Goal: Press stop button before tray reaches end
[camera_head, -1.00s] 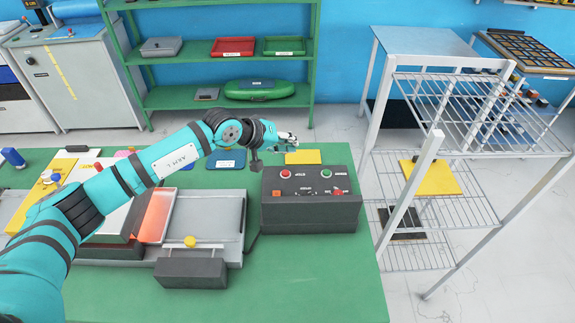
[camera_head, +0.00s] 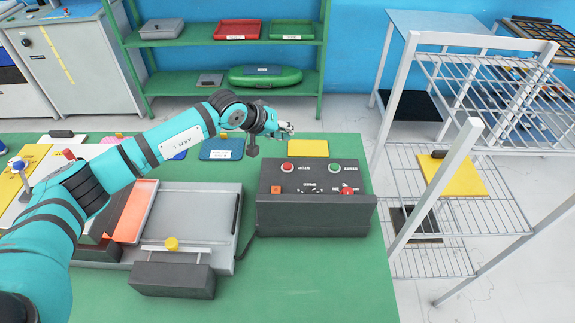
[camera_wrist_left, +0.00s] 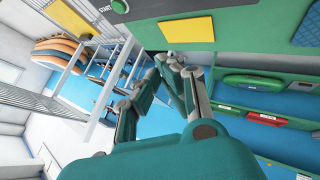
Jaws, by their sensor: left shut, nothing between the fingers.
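The dark control box (camera_head: 312,215) stands on the green table. Its red stop button (camera_head: 287,167) is at the upper left of the panel and its green start button (camera_head: 334,168) is right of it. A larger red knob (camera_head: 348,191) is at the lower right. My left gripper (camera_head: 288,130) is shut and empty, above and behind the box, apart from the buttons. It also shows in the left wrist view (camera_wrist_left: 172,62). My right gripper is out of view.
A wire rack (camera_head: 440,160) stands right of the table. The table's front right is clear.

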